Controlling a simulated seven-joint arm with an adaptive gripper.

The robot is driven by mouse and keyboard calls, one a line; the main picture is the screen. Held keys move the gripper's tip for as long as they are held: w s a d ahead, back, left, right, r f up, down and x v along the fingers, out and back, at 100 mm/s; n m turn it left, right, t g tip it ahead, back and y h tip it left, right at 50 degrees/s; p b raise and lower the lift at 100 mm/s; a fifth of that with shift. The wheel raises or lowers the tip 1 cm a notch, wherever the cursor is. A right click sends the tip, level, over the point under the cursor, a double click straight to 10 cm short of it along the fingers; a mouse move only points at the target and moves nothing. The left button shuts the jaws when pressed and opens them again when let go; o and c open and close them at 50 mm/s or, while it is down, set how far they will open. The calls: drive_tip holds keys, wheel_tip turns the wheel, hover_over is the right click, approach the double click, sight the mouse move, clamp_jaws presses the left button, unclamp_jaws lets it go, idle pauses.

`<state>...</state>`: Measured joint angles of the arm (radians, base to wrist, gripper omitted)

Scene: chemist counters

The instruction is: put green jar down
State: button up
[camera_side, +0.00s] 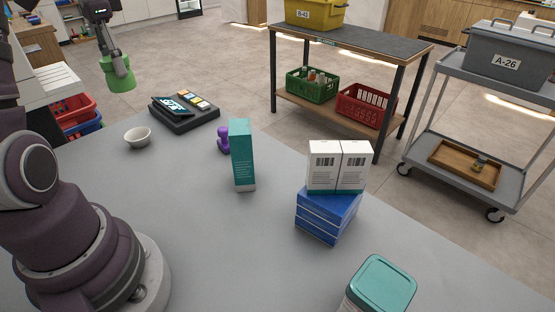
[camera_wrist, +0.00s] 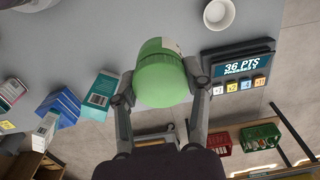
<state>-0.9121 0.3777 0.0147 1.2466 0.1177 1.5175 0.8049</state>
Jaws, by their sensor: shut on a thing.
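The green jar (camera_side: 121,78) is held up in the air at the upper left of the side view. It also shows in the middle of the wrist view (camera_wrist: 161,75), with part of a pale label at its top edge. My gripper (camera_side: 118,68) is shut on the jar. In the wrist view, one finger of my gripper (camera_wrist: 160,84) lies along each side of the jar. The grey counter (camera_side: 180,235) is below and to the right of the jar in the side view.
A teal box (camera_side: 242,155) stands beside a purple object (camera_side: 223,139). White boxes (camera_side: 338,168) sit on blue boxes (camera_side: 326,214). A teal-lidded container (camera_side: 381,285) is at the front. The counter's left-middle is clear.

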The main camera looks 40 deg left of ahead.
wheel_tip(320, 180, down, 20)
drive_tip(key=shift+r, duration=0.15)
drive_tip(key=o, duration=1.2)
wheel_tip(320, 180, up, 12)
drive_tip(key=w+d+r+t+y, duration=0.1)
drive_tip(key=d+r, duration=0.2)
drive_tip(key=d, duration=0.4)
drive_tip(key=w+d+r+t, duration=0.2)
drive_tip(key=d+r, duration=0.1)
drive_tip(key=d, duration=0.3)
drive_tip(key=s+d+t, duration=0.1)
drive_tip(key=d, duration=0.2)
drive_tip(key=s+d, duration=0.1)
drive_tip(key=d, duration=0.2)
drive_tip(key=s+d+t+h, duration=0.1)
drive_tip(key=s+d, duration=0.1)
drive_tip(key=d, duration=0.1)
drive_tip(key=shift+t, duration=0.3)
